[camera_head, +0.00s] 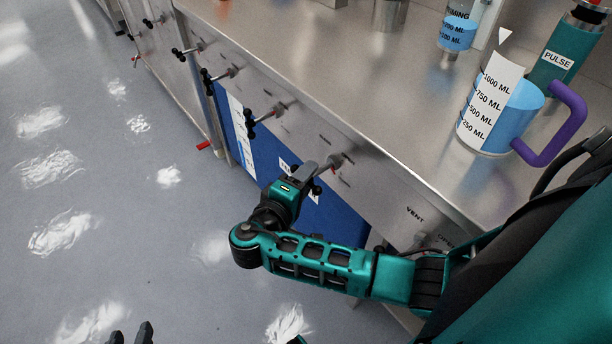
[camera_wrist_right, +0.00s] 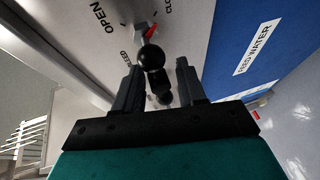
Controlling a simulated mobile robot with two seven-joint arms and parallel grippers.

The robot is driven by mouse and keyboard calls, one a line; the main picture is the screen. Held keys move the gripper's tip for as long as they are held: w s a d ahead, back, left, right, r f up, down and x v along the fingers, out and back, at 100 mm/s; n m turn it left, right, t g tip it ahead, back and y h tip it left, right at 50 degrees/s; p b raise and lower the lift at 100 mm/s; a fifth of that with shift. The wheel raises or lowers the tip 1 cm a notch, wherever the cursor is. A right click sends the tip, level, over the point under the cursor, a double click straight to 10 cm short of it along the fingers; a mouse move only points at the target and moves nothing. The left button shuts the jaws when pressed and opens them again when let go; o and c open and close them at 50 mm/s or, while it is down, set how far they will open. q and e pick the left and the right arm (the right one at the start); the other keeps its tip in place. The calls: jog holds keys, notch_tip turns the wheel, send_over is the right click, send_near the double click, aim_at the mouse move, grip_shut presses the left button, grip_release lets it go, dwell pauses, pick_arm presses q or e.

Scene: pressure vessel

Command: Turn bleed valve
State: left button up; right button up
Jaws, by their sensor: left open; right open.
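The bleed valve's handle (camera_wrist_right: 152,57), a black bar with ball ends, shows in the right wrist view on a metal panel marked "OPEN", with a partly hidden label ending "EED". A red pointer (camera_wrist_right: 150,30) sits at its hub. My right gripper (camera_wrist_right: 157,84) is open, with one finger on each side of the handle; contact cannot be told. In the head view my right gripper (camera_head: 313,175) is at the front panel beside the valve (camera_head: 337,161), hiding part of its handle. My left gripper (camera_head: 130,335) is open at the bottom edge, away from the panel.
Several similar valves (camera_head: 268,112) line the panel to the left. A blue "FEED WATER" panel (camera_wrist_right: 245,50) lies beside the handle. On the metal counter (camera_head: 330,70) stand a measuring jug (camera_head: 488,125) with a purple handle and a teal "PULSE" bottle (camera_head: 570,50). Floor at left is clear.

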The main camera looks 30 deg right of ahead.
grip_shut()
dwell(0.3)
